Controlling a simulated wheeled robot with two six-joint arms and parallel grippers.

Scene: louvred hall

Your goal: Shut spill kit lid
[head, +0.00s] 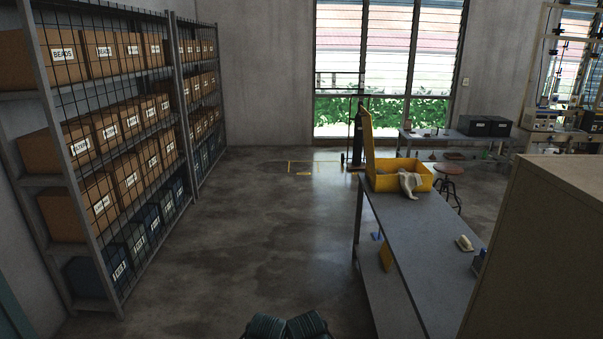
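The spill kit is a yellow box (391,183) on the far end of the long grey table, right of the picture's middle. Its yellow lid (366,138) stands open, close to upright, along the box's left side. A pale grey-white cloth (409,182) hangs over the box's near rim. At the bottom edge, two dark ribbed parts of mine show, but no gripper fingers can be made out. They are well short of the box and touch nothing of it.
The grey table (412,232) bears a small pale object (464,243). A large tan cabinet (540,260) blocks the near right. Shelves of boxes (110,150) line the left wall. A stool (448,176) stands beyond the table. The floor (240,230) between shelves and table is clear.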

